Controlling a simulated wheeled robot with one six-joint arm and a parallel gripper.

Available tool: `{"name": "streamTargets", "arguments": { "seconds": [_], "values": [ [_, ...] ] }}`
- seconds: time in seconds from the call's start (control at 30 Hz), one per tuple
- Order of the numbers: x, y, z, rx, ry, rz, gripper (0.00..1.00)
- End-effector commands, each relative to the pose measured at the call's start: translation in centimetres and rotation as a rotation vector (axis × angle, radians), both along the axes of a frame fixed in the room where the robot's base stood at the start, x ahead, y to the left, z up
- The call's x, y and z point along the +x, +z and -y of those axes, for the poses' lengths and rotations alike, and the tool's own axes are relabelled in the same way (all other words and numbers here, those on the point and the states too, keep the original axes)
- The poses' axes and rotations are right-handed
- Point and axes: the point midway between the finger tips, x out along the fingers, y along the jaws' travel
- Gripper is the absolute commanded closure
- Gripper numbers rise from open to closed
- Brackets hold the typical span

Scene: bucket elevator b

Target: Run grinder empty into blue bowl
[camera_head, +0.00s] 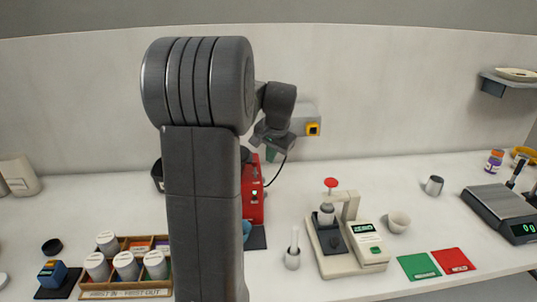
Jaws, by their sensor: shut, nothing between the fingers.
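A red machine (254,196), which looks like the grinder, stands on the bench behind my arm. A small green light shows on its face, and my arm hides its left part. A sliver of a blue bowl (247,229) shows at the foot of the red machine, on a dark mat (257,240); the rest is hidden, so I cannot see its contents. My gripper (268,146) is above the red machine, apart from the bowl, shut and empty. Its fingertips are small and partly hidden.
A wall box (313,129) with a yellow-framed button is right of my gripper. A rack of jars (125,293) is left. A scale (497,208) stands far right.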

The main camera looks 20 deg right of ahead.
Motion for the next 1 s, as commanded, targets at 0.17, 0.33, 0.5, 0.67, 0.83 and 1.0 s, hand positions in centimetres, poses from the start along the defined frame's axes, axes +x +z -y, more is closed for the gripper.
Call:
{"name": "streamTargets", "arguments": {
  "seconds": [0.17,0.33,0.5,0.67,0.83,1.0],
  "values": [
    [-0.1,4.2,0.3,-0.003,0.001,0.007,1.00],
    [-0.3,7.5,0.5,-0.001,0.001,0.003,1.00],
    [-0.4,9.5,0.7,0.000,0.000,0.001,1.00],
    [-0.4,10.1,0.7,0.000,0.000,0.001,1.00],
    [-0.4,10.1,0.7,0.000,0.000,0.000,1.00],
    [-0.4,10.1,0.6,0.000,0.001,0.000,1.00]
  ]
}}
